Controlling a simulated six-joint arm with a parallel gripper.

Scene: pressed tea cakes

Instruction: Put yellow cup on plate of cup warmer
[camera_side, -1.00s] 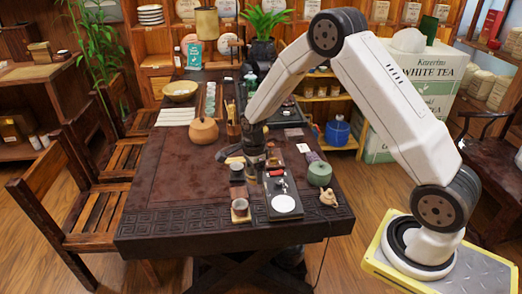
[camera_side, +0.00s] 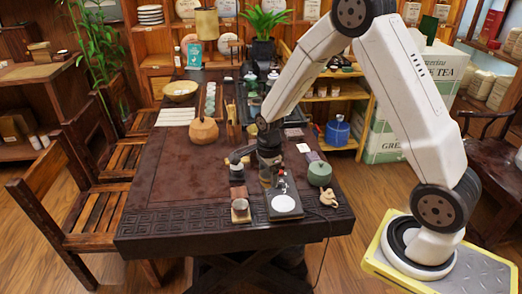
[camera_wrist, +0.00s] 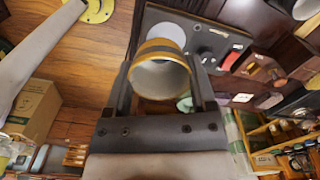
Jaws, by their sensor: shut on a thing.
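My gripper (camera_wrist: 162,78) is shut on the yellow cup (camera_wrist: 160,50), with one finger on each side of it. In the wrist view the cup shows a gold-yellow rim and a pale inside. The cup warmer (camera_wrist: 206,42) is a dark slab with a round white plate (camera_wrist: 168,31), partly hidden behind the cup. In the side view my gripper (camera_side: 273,172) is over the back end of the warmer (camera_side: 272,213), behind its white plate (camera_side: 284,203), which is bare. I cannot make out the held cup there.
A green round jar (camera_side: 319,174) and a small tan figurine (camera_side: 329,197) stand to the right. The table's left side (camera_side: 175,185) is clear.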

